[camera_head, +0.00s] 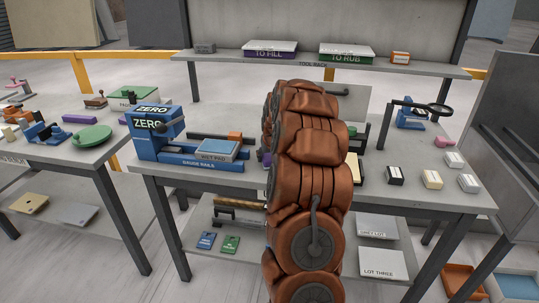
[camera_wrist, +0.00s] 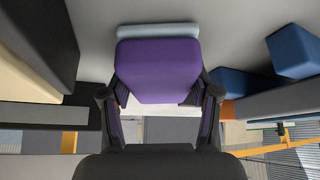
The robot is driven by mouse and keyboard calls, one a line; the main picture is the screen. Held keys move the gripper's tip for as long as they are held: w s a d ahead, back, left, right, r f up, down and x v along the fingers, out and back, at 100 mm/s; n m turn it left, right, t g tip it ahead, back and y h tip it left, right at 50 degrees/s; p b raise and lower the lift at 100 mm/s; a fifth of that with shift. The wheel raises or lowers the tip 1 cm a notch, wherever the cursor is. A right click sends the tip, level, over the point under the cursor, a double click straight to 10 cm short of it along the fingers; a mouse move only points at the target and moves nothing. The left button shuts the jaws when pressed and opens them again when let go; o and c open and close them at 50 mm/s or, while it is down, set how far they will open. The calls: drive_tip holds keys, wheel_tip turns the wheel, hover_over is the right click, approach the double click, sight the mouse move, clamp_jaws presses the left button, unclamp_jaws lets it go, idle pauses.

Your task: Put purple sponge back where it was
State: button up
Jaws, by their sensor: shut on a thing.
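The purple sponge (camera_wrist: 158,70) is between the two dark fingers of my gripper (camera_wrist: 160,98) in the wrist view. The gripper is shut on it, one finger at each side. A pale blue edge (camera_wrist: 157,31) shows just beyond the sponge; I cannot tell whether they touch. In the head view my arm hides the gripper. A small purple patch (camera_head: 266,158) shows at the arm's left edge, too little to identify surely.
Small blocks (camera_head: 432,179) stand on the table right of my arm. A magnifier stand (camera_head: 411,118) is behind them. A raised shelf (camera_head: 225,58) with lidded boxes runs along the back.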

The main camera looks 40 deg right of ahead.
drive_tip(key=shift+f, duration=0.2)
drive_tip(key=o, duration=1.1)
drive_tip(key=shift+r, duration=0.1)
drive_tip(key=b+v, duration=0.3)
drive_tip(key=v, duration=0.9)
drive_tip(key=s+a+n+g+y, duration=0.15)
drive_tip(key=s+a, duration=0.35)
drive_tip(key=a, duration=0.9)
drive_tip(key=s+a+n+g+y, duration=0.15)
drive_tip(key=s+a, duration=0.25)
drive_tip(key=a, duration=0.9)
drive_tip(key=s+a+f+n+g, duration=0.1)
drive_tip(key=s+a, duration=0.5)
drive_tip(key=s, duration=0.6)
drive_tip(key=s+a+f+n+g, duration=0.2)
drive_tip(key=s+a+f, duration=0.2)
drive_tip(key=s+a, duration=0.3)
drive_tip(key=s, duration=0.5)
drive_tip(key=shift+s+a+f+n+g, duration=0.2)
drive_tip(key=shift+s+a+n+g, duration=0.1)
drive_tip(key=shift+a+g, duration=0.1)
